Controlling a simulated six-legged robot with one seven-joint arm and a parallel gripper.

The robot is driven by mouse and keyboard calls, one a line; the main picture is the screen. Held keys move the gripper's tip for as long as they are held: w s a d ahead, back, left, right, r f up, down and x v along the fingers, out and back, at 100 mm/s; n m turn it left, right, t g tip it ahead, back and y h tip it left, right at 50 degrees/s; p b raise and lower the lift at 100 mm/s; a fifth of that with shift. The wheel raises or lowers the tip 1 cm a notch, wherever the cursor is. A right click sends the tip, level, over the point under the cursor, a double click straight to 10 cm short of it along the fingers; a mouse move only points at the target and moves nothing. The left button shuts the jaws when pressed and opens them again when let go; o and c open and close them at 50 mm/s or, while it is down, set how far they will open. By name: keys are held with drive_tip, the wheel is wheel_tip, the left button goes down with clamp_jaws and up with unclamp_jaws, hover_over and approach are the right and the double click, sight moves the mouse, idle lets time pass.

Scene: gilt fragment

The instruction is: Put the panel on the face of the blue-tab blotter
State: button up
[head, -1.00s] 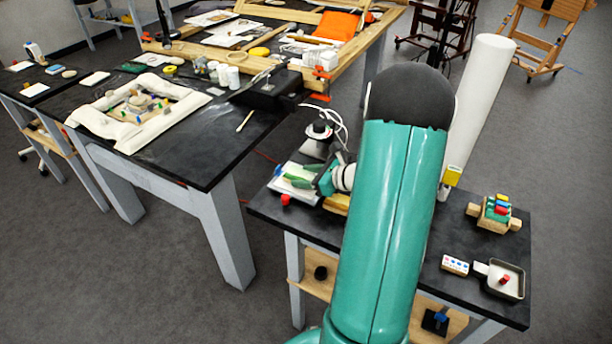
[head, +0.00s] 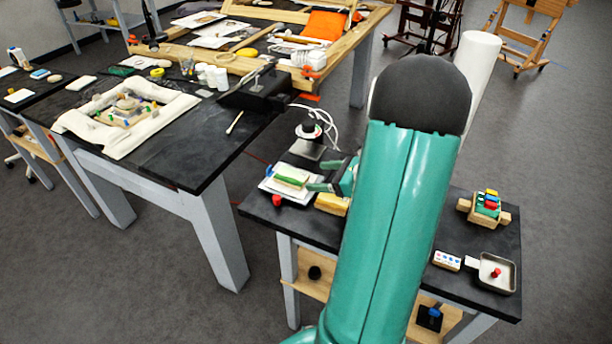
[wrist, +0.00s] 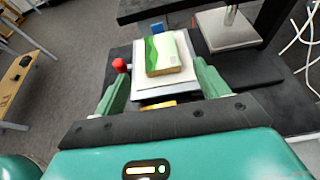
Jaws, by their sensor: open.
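The panel (wrist: 163,52), a small block with a green and cream painted face, lies flat on the white blotter (wrist: 185,77). A blue tab (wrist: 157,28) shows at the blotter's far edge. In the head view the panel (head: 290,177) rests on the blotter (head: 303,197), with the blue tab (head: 268,170) at its left. My gripper (head: 319,176) is open and empty, just right of the panel. In the wrist view its green fingers stand wide apart, on the near side of the panel and clear of it.
A red knob (head: 277,200) sits beside the blotter and a yellow block (head: 332,204) in front of it. A stand with a cable (head: 309,135) rises behind. Further right are a block holder (head: 485,207) and a small tray (head: 497,274). My arm hides the table's middle.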

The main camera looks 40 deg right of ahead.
drive_tip(key=v, duration=0.3)
drive_tip(key=shift+s+r, duration=0.1)
drive_tip(key=shift+s, duration=0.1)
drive_tip(key=w+a+r+n+g+y, duration=0.1)
drive_tip(key=a+r+n+g, duration=0.3)
drive_tip(key=a+n, duration=0.45)
drive_tip(key=w+a+r+n+g+y, duration=0.1)
drive_tip(key=w+a+r+n+g, duration=0.3)
drive_tip(key=a, duration=0.8)
drive_tip(key=s+a+r+n+h, duration=0.3)
drive_tip(key=s+a+n, duration=0.2)
drive_tip(key=a+n, duration=0.2)
drive_tip(key=s+a+r+n+h, duration=0.3)
drive_tip(key=s+a+n, duration=0.3)
drive_tip(key=n, duration=0.6)
drive_tip(key=shift+a+r+t+h, duration=0.3)
drive_tip(key=shift+a+r+t, duration=0.1)
drive_tip(key=shift+a+r, duration=0.2)
drive_tip(key=shift+s+d+n, duration=0.1)
drive_tip(key=shift+n, duration=0.15)
